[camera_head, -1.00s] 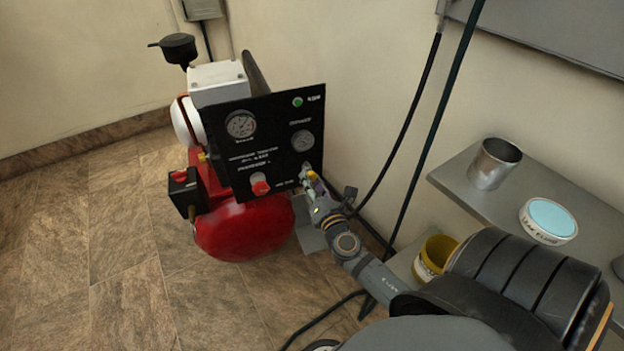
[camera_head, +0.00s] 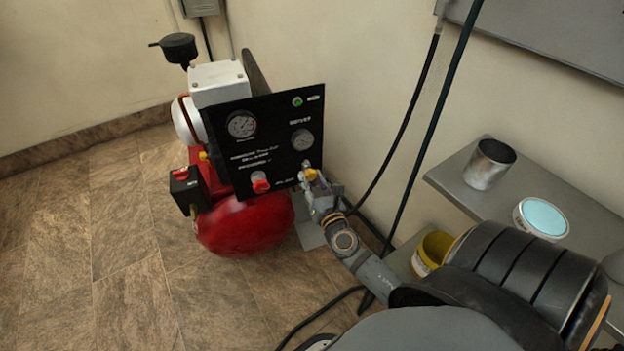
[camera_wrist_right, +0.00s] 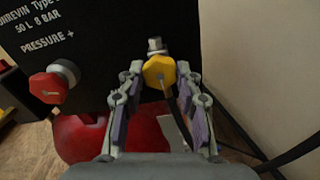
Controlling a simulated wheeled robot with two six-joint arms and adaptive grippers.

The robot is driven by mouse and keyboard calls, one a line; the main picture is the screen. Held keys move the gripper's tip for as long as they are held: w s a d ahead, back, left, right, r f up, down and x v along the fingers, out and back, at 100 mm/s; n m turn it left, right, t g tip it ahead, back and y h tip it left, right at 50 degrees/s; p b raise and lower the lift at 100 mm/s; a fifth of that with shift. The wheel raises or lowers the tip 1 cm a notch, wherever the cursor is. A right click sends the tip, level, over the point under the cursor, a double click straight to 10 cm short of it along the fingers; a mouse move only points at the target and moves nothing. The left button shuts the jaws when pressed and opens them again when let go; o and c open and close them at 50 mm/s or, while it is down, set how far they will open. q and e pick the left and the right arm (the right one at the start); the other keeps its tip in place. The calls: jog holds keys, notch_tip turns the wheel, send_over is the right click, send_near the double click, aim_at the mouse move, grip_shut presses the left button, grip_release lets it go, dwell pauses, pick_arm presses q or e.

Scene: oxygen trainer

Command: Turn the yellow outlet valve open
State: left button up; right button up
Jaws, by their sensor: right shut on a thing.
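The yellow outlet valve (camera_head: 312,175) sits at the lower right corner of the black panel, below the right gauge. In the right wrist view the valve (camera_wrist_right: 159,72) is a yellow knob on a silver fitting, with a dark stem or hose below it. My right gripper (camera_head: 314,188) reaches it from the front right. In the right wrist view its two fingertips (camera_wrist_right: 157,74) stand on either side of the knob and are shut on it. The exact contact is small to see. My left gripper is not in view.
The black panel (camera_head: 270,130) carries gauges and a red knob (camera_head: 260,183), left of the valve. A red tank (camera_head: 245,225) lies below. Dark hoses (camera_head: 405,130) hang along the wall at right. A grey shelf (camera_head: 460,190) holds a metal cup (camera_head: 490,165) and a round tub (camera_head: 541,218).

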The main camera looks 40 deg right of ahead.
jog(key=shift+f, duration=0.1)
jog(key=o, duration=0.9)
jog(key=shift+o, duration=1)
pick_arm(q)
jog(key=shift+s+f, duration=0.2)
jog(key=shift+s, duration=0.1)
pick_arm(e)
jog(key=shift+o, duration=0.2)
jog(key=shift+s, duration=0.1)
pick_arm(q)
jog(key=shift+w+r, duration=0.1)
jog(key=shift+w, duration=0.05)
pick_arm(e)
jog(key=v, duration=1.1)
jog(key=shift+s, duration=0.4)
